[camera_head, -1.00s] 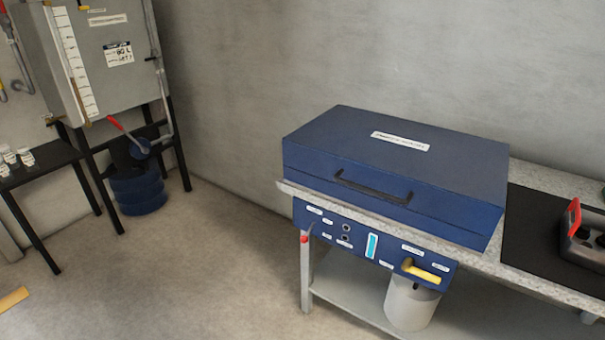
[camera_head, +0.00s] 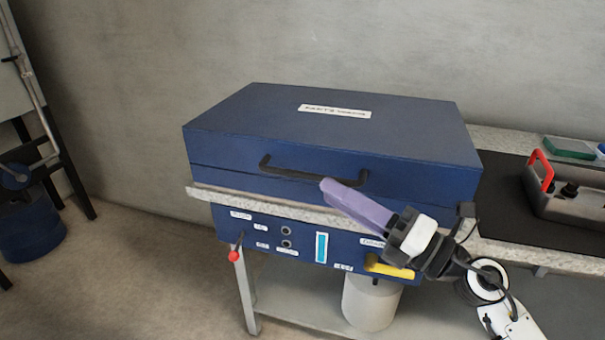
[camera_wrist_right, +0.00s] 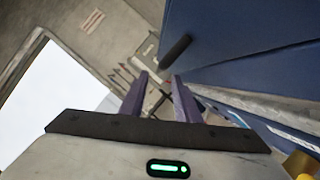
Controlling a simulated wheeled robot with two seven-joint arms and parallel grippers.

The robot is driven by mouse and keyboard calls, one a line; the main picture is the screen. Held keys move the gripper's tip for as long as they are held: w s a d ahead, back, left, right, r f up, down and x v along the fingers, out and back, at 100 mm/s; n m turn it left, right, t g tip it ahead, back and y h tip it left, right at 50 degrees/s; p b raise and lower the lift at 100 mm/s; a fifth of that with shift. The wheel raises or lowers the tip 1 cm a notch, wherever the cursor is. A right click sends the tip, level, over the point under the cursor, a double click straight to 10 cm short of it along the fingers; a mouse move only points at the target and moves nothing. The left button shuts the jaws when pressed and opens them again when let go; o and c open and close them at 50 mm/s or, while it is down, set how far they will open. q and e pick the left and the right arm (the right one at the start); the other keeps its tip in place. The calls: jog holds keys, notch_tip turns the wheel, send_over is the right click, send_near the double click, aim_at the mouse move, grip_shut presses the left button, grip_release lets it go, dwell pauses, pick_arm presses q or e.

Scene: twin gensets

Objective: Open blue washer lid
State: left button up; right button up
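The blue washer (camera_head: 330,130) stands on a speckled bench with its lid shut, and a label lies on top. A black bar handle (camera_head: 290,173) runs along the lid's front. My right gripper (camera_head: 328,186) is in front of the lid, its purple fingers pointing left and overlapping the handle's right part in the head view. In the right wrist view the fingers (camera_wrist_right: 159,78) are apart with nothing between them. The handle (camera_wrist_right: 175,51) shows there as a dark bar beyond the fingertips, beside the blue lid (camera_wrist_right: 230,35). My left gripper is not in view.
Below the lid is a blue control panel (camera_head: 265,232) with a yellow handle (camera_head: 388,267) and a red knob (camera_head: 234,256). A white bucket (camera_head: 370,303) stands beneath. A grey toolbox (camera_head: 580,208) sits on a black mat at right.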

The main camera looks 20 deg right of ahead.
aim_at(304, 176)
jog(key=p+x, duration=0.1)
jog(key=x, duration=0.6)
jog(key=shift+w+a+r, duration=0.1)
jog(key=shift+w+a, duration=0.05)
grip_shut()
